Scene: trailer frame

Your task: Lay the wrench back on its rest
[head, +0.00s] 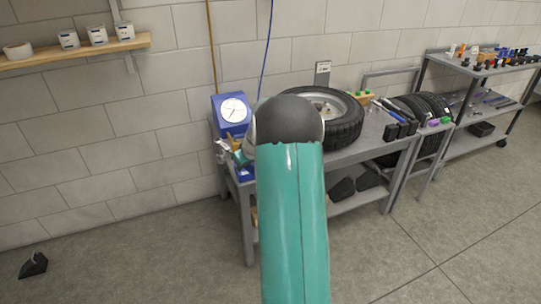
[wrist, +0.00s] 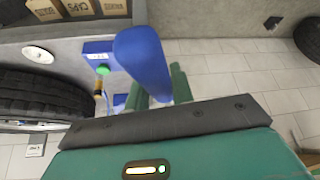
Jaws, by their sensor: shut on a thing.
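My gripper (wrist: 158,96) has green fingers, shut on a thick blue piece (wrist: 143,62) that I take for the wrench's handle. This piece covers much of the fingers in the wrist view. In the head view, my teal arm hides most of the gripper (head: 246,155); a silvery, jaw-like end (head: 222,148) shows beside it at the bench's left end. A blue block with a white label (wrist: 98,48) lies beyond the held piece; I cannot tell if it is the rest. Contact between wrench and rest is not visible.
A wheel with a black tyre (head: 345,125) lies on the grey bench (head: 348,153); the tyre is also at left in the wrist view (wrist: 40,92). A blue dial gauge (head: 232,112) stands at the back left. Open floor (head: 150,250) lies left.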

